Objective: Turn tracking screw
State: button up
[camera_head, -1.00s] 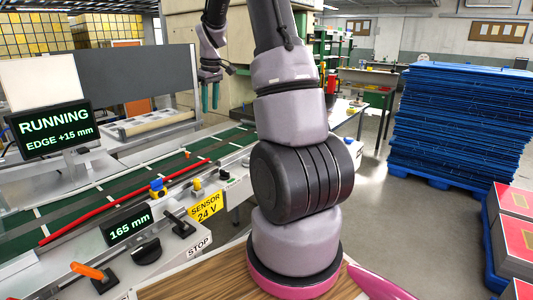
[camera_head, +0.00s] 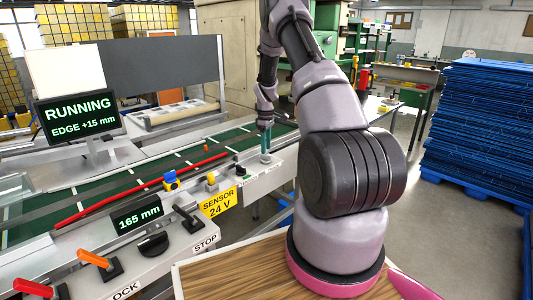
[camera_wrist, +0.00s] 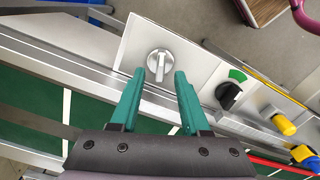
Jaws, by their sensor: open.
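A silver round knob with a raised bar grip (camera_wrist: 158,63), which looks like the tracking screw, sits on a pale panel along the conveyor's edge. In the wrist view my gripper (camera_wrist: 159,77) has two teal fingers spread apart, with the knob showing between and just beyond their tips. No contact shows. In the head view my gripper (camera_head: 266,147) points down over the far end of the panel, with a small part of the knob (camera_head: 265,159) below it. A screen (camera_head: 80,115) reads RUNNING, EDGE +15 mm. A smaller display (camera_head: 137,217) reads 165 mm.
A black knob with a green scale (camera_wrist: 229,93) is beside the silver one. Yellow (camera_wrist: 284,124) and blue parts follow along the rail. A red strip (camera_head: 140,190) runs along the green belt (camera_head: 95,190). A blue stack (camera_head: 480,130) stands right.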

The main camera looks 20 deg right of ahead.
aim_at(266, 155)
jog(key=shift+f, duration=1.65)
grip_shut()
jog(key=shift+m, duration=0.3)
